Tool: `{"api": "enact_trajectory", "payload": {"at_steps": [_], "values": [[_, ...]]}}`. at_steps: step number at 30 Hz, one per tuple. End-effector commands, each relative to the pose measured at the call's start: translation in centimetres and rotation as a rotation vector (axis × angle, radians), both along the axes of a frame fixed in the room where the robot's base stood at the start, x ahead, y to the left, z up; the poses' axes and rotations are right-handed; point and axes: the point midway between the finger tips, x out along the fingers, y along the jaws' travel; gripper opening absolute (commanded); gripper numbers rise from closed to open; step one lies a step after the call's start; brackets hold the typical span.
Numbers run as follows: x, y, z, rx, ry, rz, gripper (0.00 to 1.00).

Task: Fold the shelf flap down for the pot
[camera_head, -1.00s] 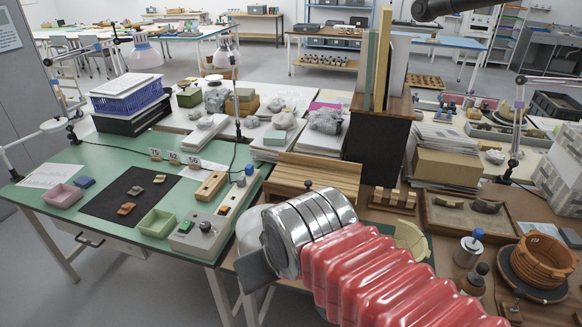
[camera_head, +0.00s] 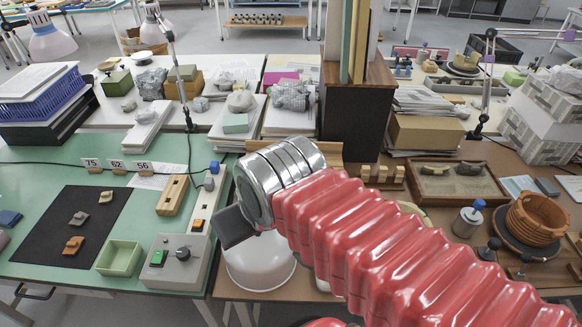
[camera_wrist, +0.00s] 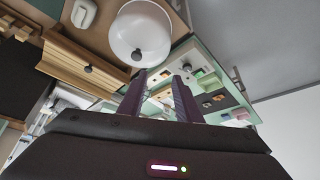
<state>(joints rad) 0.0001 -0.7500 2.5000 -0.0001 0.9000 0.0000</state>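A wooden ledge with a dark round knob, which looks like the shelf flap, shows at the left of the wrist view (camera_wrist: 70,58). In the head view only a strip of its wood (camera_head: 329,150) shows behind my arm. I cannot tell its exact angle. My gripper (camera_wrist: 159,76) is open and empty in the wrist view, its two dark fingers apart. It is clear of the knob, which lies to its left in that view. In the head view the dark gripper (camera_head: 236,227) points left, partly hidden by my wrist.
A white dome (camera_head: 260,262) is below my gripper. A control box (camera_head: 178,262) and a pale green tray (camera_head: 119,258) stand on the green table at left. A wooden sand tray (camera_head: 455,182) and orange pot (camera_head: 537,222) are at right.

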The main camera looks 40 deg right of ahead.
Motion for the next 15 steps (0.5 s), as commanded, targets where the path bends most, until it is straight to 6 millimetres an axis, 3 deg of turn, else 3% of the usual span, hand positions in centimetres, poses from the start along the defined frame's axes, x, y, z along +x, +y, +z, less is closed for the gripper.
{"api": "enact_trajectory", "payload": {"at_steps": [7, 11, 15], "values": [[0.0, 0.0, 0.0, 0.0, 0.0, 0.0, 0.31], [0.13, -0.07, 0.14, -0.002, 0.002, 0.001, 0.4], [0.91, -0.5, 0.55, -0.015, 0.019, 0.01, 0.42]]}}
